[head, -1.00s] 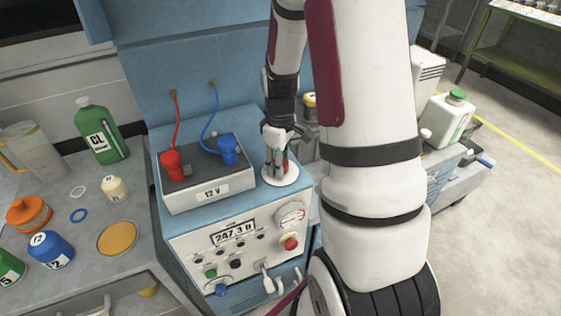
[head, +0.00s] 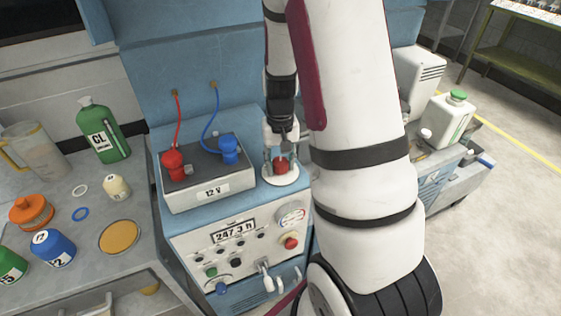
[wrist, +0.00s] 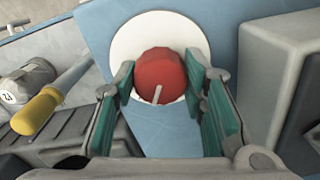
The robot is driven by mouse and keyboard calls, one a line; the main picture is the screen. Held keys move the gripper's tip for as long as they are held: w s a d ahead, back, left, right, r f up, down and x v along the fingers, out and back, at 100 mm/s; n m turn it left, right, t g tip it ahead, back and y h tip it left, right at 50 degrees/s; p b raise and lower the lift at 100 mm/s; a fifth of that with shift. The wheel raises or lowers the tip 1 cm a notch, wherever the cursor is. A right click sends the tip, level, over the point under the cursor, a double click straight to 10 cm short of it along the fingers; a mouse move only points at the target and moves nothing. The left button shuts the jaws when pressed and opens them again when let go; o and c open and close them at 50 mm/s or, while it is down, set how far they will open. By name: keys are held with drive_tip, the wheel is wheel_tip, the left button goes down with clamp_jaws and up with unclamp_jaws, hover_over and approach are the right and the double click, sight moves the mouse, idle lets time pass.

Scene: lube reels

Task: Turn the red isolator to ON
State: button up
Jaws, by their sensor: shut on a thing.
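The red isolator (head: 281,164) is a round red knob on a white disc (head: 281,181), on top of the blue cabinet (head: 243,200). In the wrist view the knob (wrist: 160,72) shows between my green-padded fingers, with a pale pointer mark toward the bottom of the picture. My gripper (wrist: 160,82) is shut on the knob from both sides. In the head view my gripper (head: 281,158) comes down over it from behind. Any ON or OFF lettering on the disc is not readable.
A 12 V battery (head: 205,180) with red and blue clamps stands left of the isolator. The cabinet front has a display (head: 233,231), a gauge (head: 291,214) and a red button (head: 290,242). Bottles and caps cover the left bench. A yellow-handled tool (wrist: 40,108) lies nearby.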

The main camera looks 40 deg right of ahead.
sight(280, 161)
drive_tip(key=shift+m, duration=1.4)
drive_tip(key=o, duration=1.2)
drive_tip(key=shift+c, duration=0.2)
drive_tip(key=shift+r, duration=0.1)
wheel_tip(280, 161, up, 12)
